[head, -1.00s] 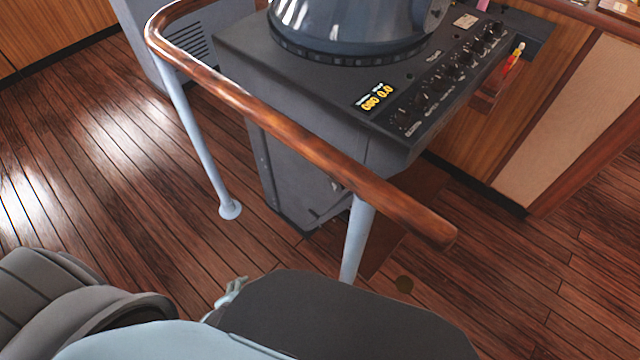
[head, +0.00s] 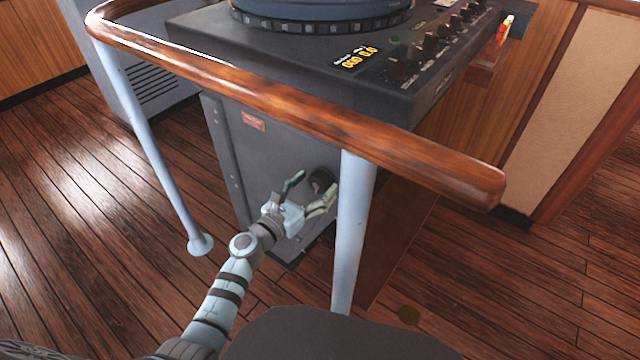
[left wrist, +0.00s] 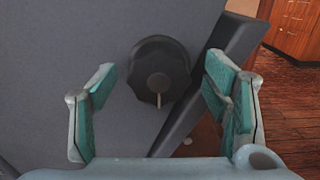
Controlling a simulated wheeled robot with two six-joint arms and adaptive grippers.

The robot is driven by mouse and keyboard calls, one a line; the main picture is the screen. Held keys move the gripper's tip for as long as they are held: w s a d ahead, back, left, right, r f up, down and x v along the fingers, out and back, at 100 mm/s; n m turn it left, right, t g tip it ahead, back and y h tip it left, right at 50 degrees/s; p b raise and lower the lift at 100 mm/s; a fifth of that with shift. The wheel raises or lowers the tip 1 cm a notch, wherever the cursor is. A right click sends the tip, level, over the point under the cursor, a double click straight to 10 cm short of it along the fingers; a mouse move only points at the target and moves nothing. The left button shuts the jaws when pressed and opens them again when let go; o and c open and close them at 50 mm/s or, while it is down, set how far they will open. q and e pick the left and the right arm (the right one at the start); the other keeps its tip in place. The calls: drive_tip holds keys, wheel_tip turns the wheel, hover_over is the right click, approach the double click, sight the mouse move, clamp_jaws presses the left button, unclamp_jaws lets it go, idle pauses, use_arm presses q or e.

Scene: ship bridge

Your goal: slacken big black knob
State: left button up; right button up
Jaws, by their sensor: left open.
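In the head view the knob (head: 321,180) is low on the console's front, partly behind my gripper and close to the rail post. My left gripper (head: 307,193) is open in front of the knob. In the left wrist view its two fingers (left wrist: 160,95) stand apart on either side of the knob, and I see no contact. My right gripper is not in view.
A wooden handrail (head: 290,98) on pale posts (head: 352,230) runs in front of the console (head: 275,150). A dark slanted bar (left wrist: 215,75) lies just right of the knob. Small knobs (head: 430,42) line the console top. The plank floor (head: 90,230) at left is clear.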

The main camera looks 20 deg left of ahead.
use_arm(q)
drive_tip(key=shift+x, duration=0.95)
drive_tip(key=shift+w, duration=0.15)
drive_tip(key=c, duration=0.7)
drive_tip(key=shift+d, duration=0.2)
drive_tip(key=shift+c, duration=1.3)
drive_tip(key=shift+a+f, duration=0.1)
drive_tip(key=shift+a, duration=0.05)
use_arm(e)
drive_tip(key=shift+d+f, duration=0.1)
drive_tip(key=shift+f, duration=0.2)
